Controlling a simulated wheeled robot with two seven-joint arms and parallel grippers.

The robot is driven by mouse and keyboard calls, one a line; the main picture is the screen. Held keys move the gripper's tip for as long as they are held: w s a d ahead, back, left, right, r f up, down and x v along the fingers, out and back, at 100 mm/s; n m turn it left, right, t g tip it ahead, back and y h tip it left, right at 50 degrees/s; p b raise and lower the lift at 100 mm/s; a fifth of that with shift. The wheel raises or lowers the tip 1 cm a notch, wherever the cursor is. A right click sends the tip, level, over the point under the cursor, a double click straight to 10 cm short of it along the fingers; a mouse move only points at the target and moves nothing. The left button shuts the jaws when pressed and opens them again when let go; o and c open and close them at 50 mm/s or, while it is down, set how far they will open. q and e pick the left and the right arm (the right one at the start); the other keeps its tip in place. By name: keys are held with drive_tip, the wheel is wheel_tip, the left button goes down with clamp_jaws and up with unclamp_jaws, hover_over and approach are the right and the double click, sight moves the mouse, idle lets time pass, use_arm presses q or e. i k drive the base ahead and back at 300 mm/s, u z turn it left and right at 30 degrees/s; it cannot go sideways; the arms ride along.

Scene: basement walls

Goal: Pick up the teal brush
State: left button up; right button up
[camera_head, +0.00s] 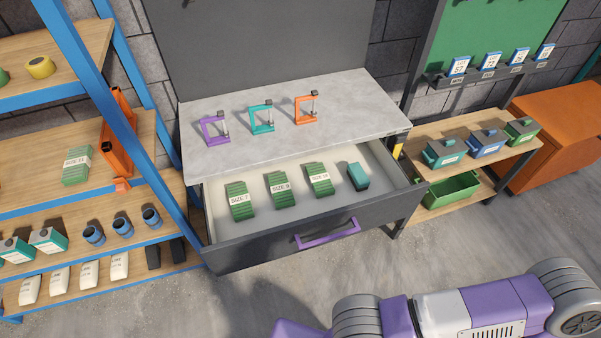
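A small teal block-shaped thing, which looks like the teal brush (358,176), lies at the right end of the open drawer (228,224). It is apart from the stacks of green cards to its left. Nothing holds it. Part of my arm, purple, white and grey, crosses the bottom right of the view, well in front of the drawer. No fingertips of either gripper show.
The drawer has a purple handle (328,233) and holds green card stacks (281,189). Purple, teal and orange clamps (262,118) stand on the grey worktop (350,100) above. Shelves (90,265) stand left, and a low rack (480,185) with boxes stands right.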

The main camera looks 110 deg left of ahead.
sight(359, 179)
drive_tip(key=u, duration=2.95)
drive_tip(key=k, duration=0.2)
drive_tip(key=z, duration=1.05)
drive_tip(key=k, duration=1.15)
drive_tip(key=z, duration=0.95)
drive_tip(key=i, duration=1.45)
drive_tip(key=u, duration=0.75)
drive_tip(key=i, duration=1.35)
drive_tip(key=u, duration=1.25)
